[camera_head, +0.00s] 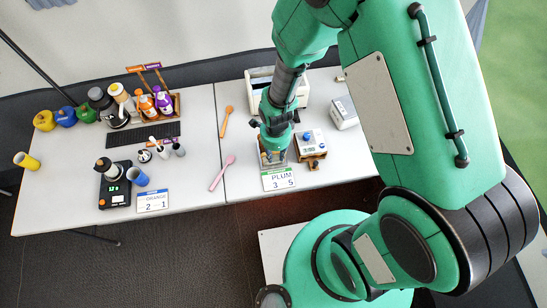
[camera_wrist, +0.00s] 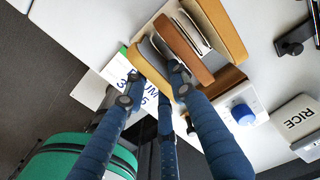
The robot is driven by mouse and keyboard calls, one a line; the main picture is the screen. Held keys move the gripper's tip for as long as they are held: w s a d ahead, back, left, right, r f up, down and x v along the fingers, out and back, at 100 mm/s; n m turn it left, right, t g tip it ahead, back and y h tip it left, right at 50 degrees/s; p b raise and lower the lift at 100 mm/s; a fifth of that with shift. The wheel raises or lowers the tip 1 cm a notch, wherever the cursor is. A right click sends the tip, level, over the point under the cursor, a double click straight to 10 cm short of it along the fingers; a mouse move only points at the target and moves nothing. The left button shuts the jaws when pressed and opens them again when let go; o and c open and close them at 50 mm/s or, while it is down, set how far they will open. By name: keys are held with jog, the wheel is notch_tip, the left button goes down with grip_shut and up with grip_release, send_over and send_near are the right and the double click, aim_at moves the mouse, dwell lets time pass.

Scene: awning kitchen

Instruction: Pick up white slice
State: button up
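My gripper (camera_head: 272,155) is low over a small open holder at the front edge of the table, mostly hidden by my arm in the head view. In the wrist view my gripper's fingertips (camera_wrist: 156,78) are apart, at the near end of the holder (camera_wrist: 236,75). The holder carries upright tan and orange-brown slices (camera_wrist: 184,48). A thin white slice (camera_wrist: 194,30) shows between the brown ones. A grey piece (camera_wrist: 153,54) stands nearer the fingertips. I cannot tell whether the fingers touch any slice.
A PLUM sign (camera_head: 279,180) lies in front of the holder. A small stand with a blue knob (camera_head: 310,141) is close at its right, and a white RICE box (camera_wrist: 299,122) lies beyond. An orange spoon (camera_head: 226,121) and a pink spoon (camera_head: 221,173) lie left on clear tabletop.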

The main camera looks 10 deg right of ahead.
dwell(0.4)
jog(key=c, duration=0.5)
jog(key=shift+c, duration=0.2)
jog(key=shift+r, duration=0.1)
jog(key=shift+r+p, duration=0.8)
jog(key=shift+r, duration=4.15)
